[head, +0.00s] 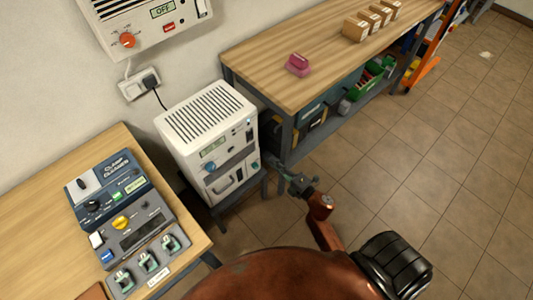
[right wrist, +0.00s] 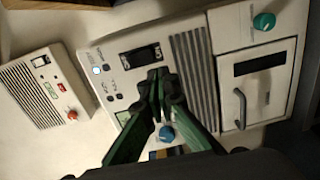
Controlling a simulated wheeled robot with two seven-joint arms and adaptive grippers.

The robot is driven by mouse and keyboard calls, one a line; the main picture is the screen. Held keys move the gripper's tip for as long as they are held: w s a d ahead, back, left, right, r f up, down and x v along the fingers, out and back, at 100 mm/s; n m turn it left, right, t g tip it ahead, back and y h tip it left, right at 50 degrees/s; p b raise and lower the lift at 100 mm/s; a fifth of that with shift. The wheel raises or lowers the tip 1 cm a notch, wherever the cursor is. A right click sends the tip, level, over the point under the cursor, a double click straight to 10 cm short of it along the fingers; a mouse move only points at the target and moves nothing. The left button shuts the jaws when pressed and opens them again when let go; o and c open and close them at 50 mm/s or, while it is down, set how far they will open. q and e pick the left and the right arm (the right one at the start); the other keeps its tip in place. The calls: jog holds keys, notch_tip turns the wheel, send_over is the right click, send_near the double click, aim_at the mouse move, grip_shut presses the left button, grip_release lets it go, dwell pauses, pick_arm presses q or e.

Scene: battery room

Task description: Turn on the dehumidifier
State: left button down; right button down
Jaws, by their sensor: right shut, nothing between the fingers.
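The dehumidifier, seemingly the white box (head: 175,143) with a slotted top, stands on a low dark stand between the benches. Its front has a small green display, a blue knob (head: 210,167) and a handle. In the right wrist view its panel (right wrist: 185,60) fills the middle, with a dark rocker switch (right wrist: 140,57), a round white button (right wrist: 96,70) and the blue knob (right wrist: 166,133). My right gripper (head: 272,160) is shut and empty before the panel. In the wrist view its green fingertips (right wrist: 157,76) overlap the switch's lower edge; I cannot tell whether they touch. My left gripper is not in view.
A wall unit (head: 150,20) reading OFF has a red knob. A cord runs from the wall socket (head: 140,84). The left bench (head: 35,205) carries control boxes. The right bench (head: 285,75) holds a pink object (head: 298,64) and small boxes.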

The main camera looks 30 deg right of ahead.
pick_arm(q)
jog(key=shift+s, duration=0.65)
pick_arm(e)
jog(key=shift+s+d+f, duration=0.15)
jog(key=shift+s, duration=0.85)
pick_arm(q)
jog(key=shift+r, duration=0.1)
pick_arm(e)
jog(key=shift+f, duration=0.1)
